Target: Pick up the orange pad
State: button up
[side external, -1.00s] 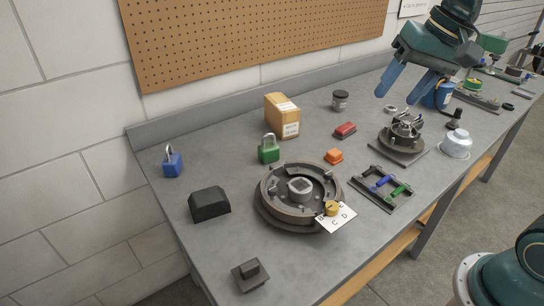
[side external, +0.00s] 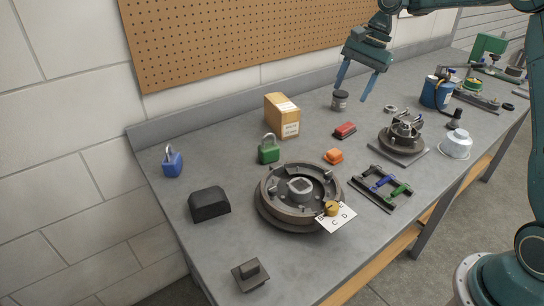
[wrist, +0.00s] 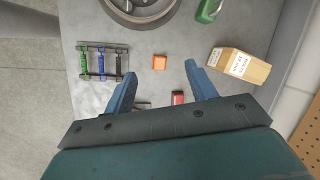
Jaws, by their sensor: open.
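The orange pad (side external: 333,156) is a small block lying on the grey bench, just behind the round drum assembly. It also shows in the wrist view (wrist: 159,62), beyond my fingertips and between their lines. My gripper (side external: 356,93) has blue fingers spread apart with nothing between them. It hangs above the back of the bench, up and to the right of the pad in the side view. In the wrist view my gripper (wrist: 160,72) is also open, and the pad is unobstructed.
A red block (side external: 345,130) lies between the pad and my gripper. A cardboard box (side external: 283,115), green padlock (side external: 269,149), round drum assembly (side external: 266,207) and rack of colored clips (side external: 381,188) surround the pad. A dark jar (side external: 340,101) stands below my gripper.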

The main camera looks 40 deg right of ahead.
jog(key=w+d+f+m+g+y, duration=0.1)
jog(key=w+d+f+m, duration=0.2)
jog(key=d+f, duration=0.4)
notch_tip(320, 180, down, 3)
jog(key=shift+w+r+m, duration=0.2)
jog(key=shift+w+m, duration=0.05)
jog(key=shift+m, duration=0.25)
send_over(335, 152)
jog(key=d, duration=0.3)
jog(key=shift+w+a+f, duration=0.1)
jog(key=shift+f, duration=1.9)
jog(key=shift+a+f, duration=0.1)
jog(key=shift+f, duration=1.85)
jog(key=shift+x, duration=2.6)
jog(key=c, duration=1.1)
